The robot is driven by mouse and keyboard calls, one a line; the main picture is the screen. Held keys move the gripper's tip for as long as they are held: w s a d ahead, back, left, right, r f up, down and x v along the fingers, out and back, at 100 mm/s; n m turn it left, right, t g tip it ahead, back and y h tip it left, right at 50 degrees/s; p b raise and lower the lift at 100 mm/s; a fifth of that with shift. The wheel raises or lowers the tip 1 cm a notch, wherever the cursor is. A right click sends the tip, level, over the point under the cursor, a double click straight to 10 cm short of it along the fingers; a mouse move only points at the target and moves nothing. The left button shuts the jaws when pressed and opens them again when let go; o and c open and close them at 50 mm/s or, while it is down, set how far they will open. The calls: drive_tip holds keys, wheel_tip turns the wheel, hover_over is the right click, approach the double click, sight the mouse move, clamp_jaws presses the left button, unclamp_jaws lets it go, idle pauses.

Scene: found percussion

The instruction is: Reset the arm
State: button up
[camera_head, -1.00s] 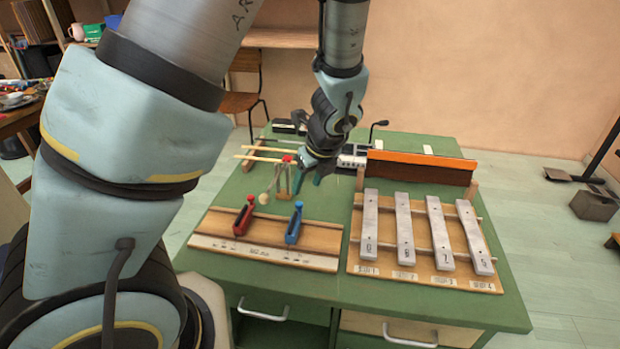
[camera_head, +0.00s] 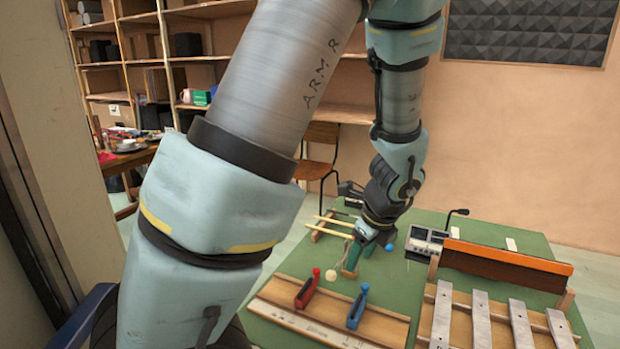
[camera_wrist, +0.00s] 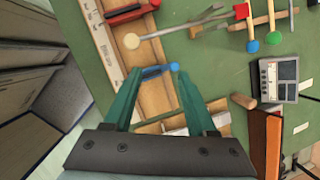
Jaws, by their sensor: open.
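My gripper (camera_head: 362,262) hangs above the green table, beside the mallets and behind the wooden board with the red and blue pieces. In the wrist view my gripper (camera_wrist: 158,75) shows its two green fingers spread apart with nothing held between them. The blue piece on the board (camera_wrist: 155,70) shows beyond the fingertips in that view, apart from them as far as I can tell. My arm comes down from the top of the head view to the gripper.
The green table (camera_head: 405,285) bears a wooden board (camera_head: 290,290) with a red clamp (camera_head: 307,288) and a blue clamp (camera_head: 357,307). Several metal bars (camera_head: 480,320) lie at right, before an orange-topped wooden barrier (camera_head: 505,262). Mallets (camera_head: 335,222) and a grey device (camera_head: 425,240) stand behind. Shelves (camera_head: 215,60) line the back.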

drive_tip(key=s+a+r+n+g, duration=0.1)
drive_tip(key=a+r+n, duration=0.2)
drive_tip(key=a+n, duration=0.7)
drive_tip(key=s+a+r+n+g+h, duration=0.1)
drive_tip(key=s+a+r+n, duration=0.1)
drive_tip(key=a+n, duration=0.8)
drive_tip(key=r+n, duration=0.1)
drive_tip(key=n, duration=0.5)
drive_tip(key=shift+a+r+n+h, duration=0.15)
drive_tip(key=shift+n+h, duration=0.15)
drive_tip(key=shift+n, duration=0.1)
